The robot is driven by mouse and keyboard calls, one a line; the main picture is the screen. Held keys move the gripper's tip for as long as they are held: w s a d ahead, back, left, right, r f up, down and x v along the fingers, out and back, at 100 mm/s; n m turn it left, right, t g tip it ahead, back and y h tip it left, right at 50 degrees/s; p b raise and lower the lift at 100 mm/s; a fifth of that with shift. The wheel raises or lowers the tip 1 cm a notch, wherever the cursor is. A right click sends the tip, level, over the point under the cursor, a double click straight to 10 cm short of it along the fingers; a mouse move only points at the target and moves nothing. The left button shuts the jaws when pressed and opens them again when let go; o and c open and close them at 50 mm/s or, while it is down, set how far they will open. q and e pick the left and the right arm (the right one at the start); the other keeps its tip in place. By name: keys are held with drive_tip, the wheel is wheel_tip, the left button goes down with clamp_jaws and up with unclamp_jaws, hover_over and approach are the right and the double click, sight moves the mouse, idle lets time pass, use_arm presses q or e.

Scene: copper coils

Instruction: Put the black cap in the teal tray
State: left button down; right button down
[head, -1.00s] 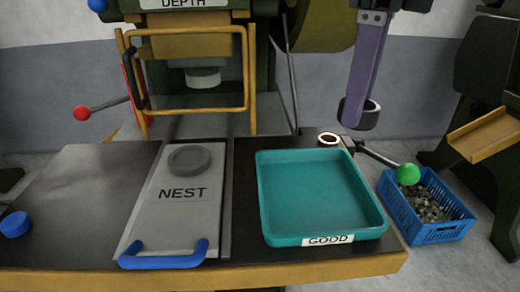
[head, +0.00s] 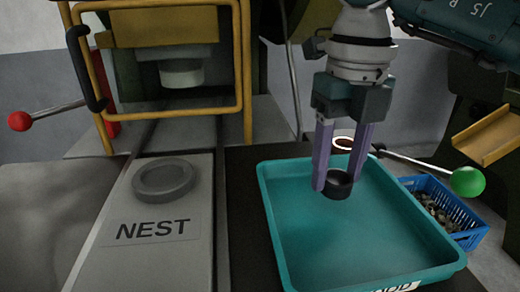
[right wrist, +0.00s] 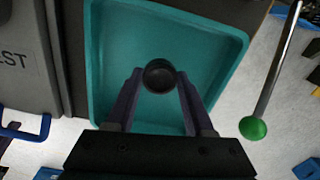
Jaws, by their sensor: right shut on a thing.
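The black cap (head: 338,184) is between the purple fingers of my right gripper (head: 338,180), which is shut on it. In the head view the cap shows over the back part of the teal tray (head: 275,225). In the right wrist view the cap (right wrist: 159,76) sits at the fingertips, with the tray floor (right wrist: 120,50) behind it. The cap seems held above the tray floor; the exact gap cannot be told. The tray otherwise looks empty. My left gripper is not in view.
A copper-coloured ring (head: 343,143) lies behind the tray. A lever with a green knob (head: 467,181) reaches across behind the tray to the right. A blue crate of small parts (head: 448,205) stands right. The grey NEST plate (head: 150,255) is left, before the yellow-framed press (head: 240,80).

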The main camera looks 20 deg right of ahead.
sight(336, 176)
wheel_tip(336, 176, down, 2)
drive_tip(key=shift+f, duration=0.15)
drive_tip(key=shift+f+b, duration=0.2)
drive_tip(key=shift+b, duration=0.1)
drive_tip(key=shift+c, duration=1.4)
unclamp_jaws()
drive_tip(key=shift+r, duration=0.1)
drive_tip(key=shift+r, duration=0.2)
wheel_tip(336, 176, up, 12)
drive_tip(key=p, duration=0.3)
